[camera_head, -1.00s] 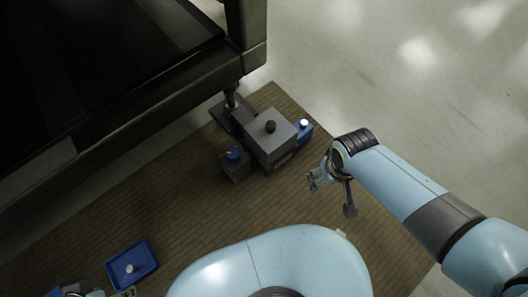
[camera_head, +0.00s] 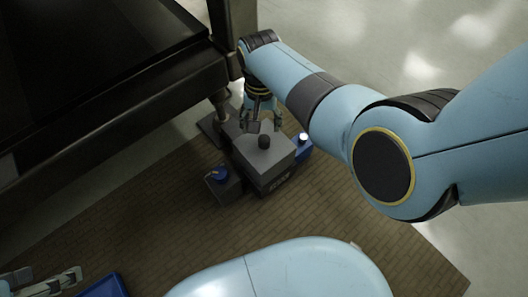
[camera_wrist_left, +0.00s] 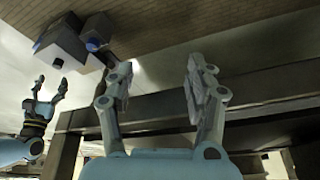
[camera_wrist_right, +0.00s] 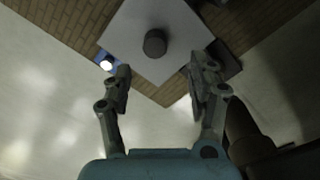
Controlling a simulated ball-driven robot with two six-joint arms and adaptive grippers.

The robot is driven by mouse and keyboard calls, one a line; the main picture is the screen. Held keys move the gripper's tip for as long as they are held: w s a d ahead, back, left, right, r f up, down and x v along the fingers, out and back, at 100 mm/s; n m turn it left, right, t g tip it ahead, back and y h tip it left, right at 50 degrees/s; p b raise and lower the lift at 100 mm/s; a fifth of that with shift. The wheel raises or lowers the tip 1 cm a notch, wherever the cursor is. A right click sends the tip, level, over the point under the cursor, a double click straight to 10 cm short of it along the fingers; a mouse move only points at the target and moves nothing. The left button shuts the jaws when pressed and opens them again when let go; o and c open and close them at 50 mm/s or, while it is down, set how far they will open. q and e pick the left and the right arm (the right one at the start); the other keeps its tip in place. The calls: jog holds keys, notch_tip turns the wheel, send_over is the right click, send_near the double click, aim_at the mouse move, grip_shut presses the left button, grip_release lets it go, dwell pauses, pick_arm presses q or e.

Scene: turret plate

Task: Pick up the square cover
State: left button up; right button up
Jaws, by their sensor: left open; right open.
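The square cover (camera_head: 259,157) is a grey square plate with a black knob (camera_head: 264,141) on its top. It sits on a grey box in the middle of the head view. In the right wrist view the cover (camera_wrist_right: 146,64) fills the top middle, its knob (camera_wrist_right: 154,43) ahead of the fingers. My right gripper (camera_head: 263,123) is open and empty at the far side of the cover, apart from the knob; its fingers (camera_wrist_right: 158,85) straddle a corner of the cover in the wrist picture. My left gripper (camera_head: 47,282) is open and empty at the lower left, away from the box.
A dark block with a blue knob (camera_head: 218,174) stands left of the box. A blue part with a white knob (camera_head: 303,137) stands right of it. A blue tray (camera_head: 104,287) is at the bottom left. A dark table frame (camera_head: 150,103) rises close behind. The brown mat is clear in front.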

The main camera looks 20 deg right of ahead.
aim_at(264, 139)
jog(key=shift+f+b, duration=0.75)
jog(key=shift+f, duration=0.25)
jog(key=shift+s+d+f+b, duration=0.1)
jog(key=shift+s+f+b, duration=0.05)
jog(key=shift+f+b, duration=0.35)
jog(key=shift+s+d+f+b, duration=0.15)
jog(key=shift+f+b, duration=0.2)
jog(key=shift+f, duration=0.25)
jog(key=shift+s+f+b, duration=0.15)
jog(key=shift+f+b, duration=1.15)
jog(key=shift+f, duration=0.2)
pick_arm(q)
notch_tip(264, 139, down, 7)
jog(key=w+t, duration=0.1)
jog(key=t, duration=0.7)
jog(key=shift+d+t+h, duration=0.3)
jog(key=shift+d, duration=0.05)
jog(key=shift+r, duration=0.15)
pick_arm(e)
jog(key=c, duration=0.6)
pick_arm(q)
jog(key=shift+w, duration=0.1)
pick_arm(e)
grip_shut()
